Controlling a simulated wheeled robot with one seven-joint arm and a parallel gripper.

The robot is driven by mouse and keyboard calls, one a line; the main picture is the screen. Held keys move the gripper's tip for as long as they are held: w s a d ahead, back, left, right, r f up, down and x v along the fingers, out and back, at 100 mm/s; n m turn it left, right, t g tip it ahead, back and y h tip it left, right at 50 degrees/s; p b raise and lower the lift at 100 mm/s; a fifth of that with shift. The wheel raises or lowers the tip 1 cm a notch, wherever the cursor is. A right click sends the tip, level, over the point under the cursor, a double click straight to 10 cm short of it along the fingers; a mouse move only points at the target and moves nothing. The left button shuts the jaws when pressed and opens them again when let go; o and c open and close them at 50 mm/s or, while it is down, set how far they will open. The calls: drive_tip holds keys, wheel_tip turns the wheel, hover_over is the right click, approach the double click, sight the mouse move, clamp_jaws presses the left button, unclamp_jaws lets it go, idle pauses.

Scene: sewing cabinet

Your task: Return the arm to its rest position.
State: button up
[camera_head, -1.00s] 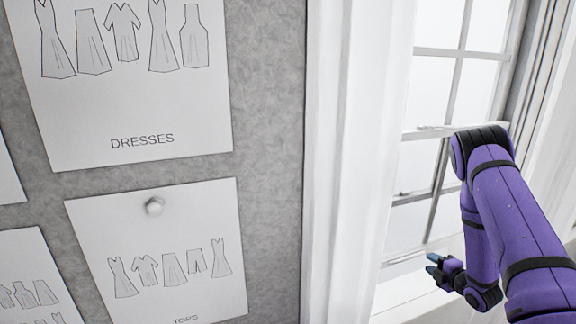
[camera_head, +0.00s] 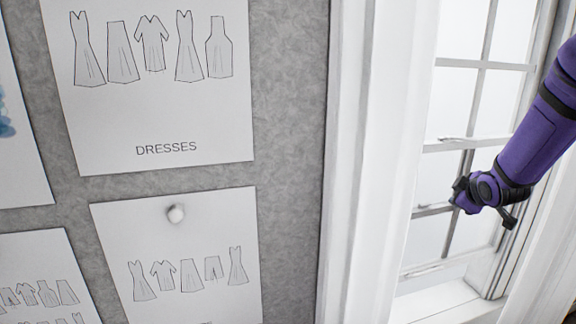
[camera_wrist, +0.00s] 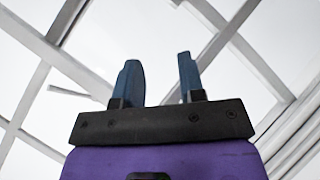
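My purple arm (camera_head: 545,125) comes in from the right edge of the head view, in front of the window. Its end, with black joints (camera_head: 485,190), is beside the window frame, and the fingers are hard to make out there. In the wrist view my gripper (camera_wrist: 161,82) shows two blue fingers standing apart with a clear gap between them. Nothing is held between the fingers. Behind them are only window bars and bright panes.
A grey board carries a "DRESSES" sheet (camera_head: 165,120) and a lower clothing sheet (camera_head: 190,235) with a round pin (camera_head: 176,214). The window (camera_head: 480,100) is behind the arm.

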drive_tip(key=s+a+r+m+g, duration=0.1)
drive_tip(key=s+a+r+m, duration=0.25)
drive_tip(key=s, duration=0.45)
drive_tip(key=s+a+r+m+g+y, duration=0.1)
drive_tip(key=s+a+r+m+g, duration=0.1)
drive_tip(key=s+a+r, duration=0.45)
drive_tip(key=s+a+r+m+g, duration=0.1)
drive_tip(key=s+a+r+m, duration=0.15)
drive_tip(key=s, duration=0.75)
drive_tip(key=s+a+r+m+g+y, duration=0.1)
drive_tip(key=s+a+g, duration=0.1)
drive_tip(key=s, duration=0.9)
drive_tip(key=shift+s+a+m, duration=0.2)
drive_tip(key=shift+a+m, duration=0.1)
drive_tip(key=shift+a, duration=0.2)
